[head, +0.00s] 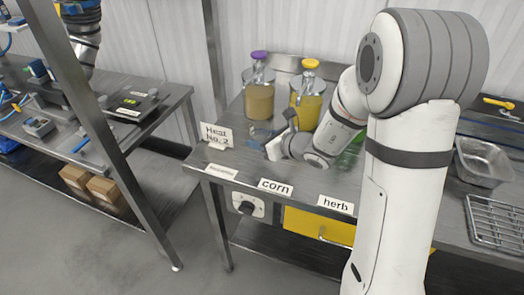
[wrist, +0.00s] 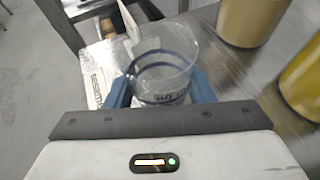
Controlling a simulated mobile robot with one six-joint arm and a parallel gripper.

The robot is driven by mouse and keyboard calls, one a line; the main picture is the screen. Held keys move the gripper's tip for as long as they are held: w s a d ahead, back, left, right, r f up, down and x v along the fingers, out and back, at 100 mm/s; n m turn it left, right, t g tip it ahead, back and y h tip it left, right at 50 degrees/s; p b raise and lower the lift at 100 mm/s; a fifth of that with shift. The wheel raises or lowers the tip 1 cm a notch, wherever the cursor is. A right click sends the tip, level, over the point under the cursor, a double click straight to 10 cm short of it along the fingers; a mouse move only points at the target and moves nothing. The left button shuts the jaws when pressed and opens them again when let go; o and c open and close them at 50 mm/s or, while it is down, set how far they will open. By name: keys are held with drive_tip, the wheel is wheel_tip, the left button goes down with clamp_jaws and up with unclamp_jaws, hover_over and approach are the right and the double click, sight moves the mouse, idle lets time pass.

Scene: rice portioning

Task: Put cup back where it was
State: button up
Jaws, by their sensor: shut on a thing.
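A clear cup with blue bands (wrist: 165,72) sits between the blue fingers of my gripper (wrist: 160,93) in the wrist view. The fingers are shut on its sides. The cup looks empty. In the head view my gripper (head: 272,143) is at the left part of the steel table, in front of the two jars, and the cup (head: 258,132) shows only in part beside it. I cannot tell whether the cup's base touches the table.
A purple-topped jar (head: 259,101) and a yellow-topped jar (head: 307,105) stand behind my gripper. A "Heat No. 2" sign (head: 216,136) stands at the left edge. Labels "corn" (head: 275,187) and "herb" (head: 335,204) line the front edge. A metal tray (head: 484,165) is at right.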

sight(262, 160)
drive_tip(key=shift+f, duration=2.55)
drive_tip(key=shift+f, duration=0.2)
drive_tip(key=o, duration=1.1)
drive_tip(key=shift+r, duration=0.1)
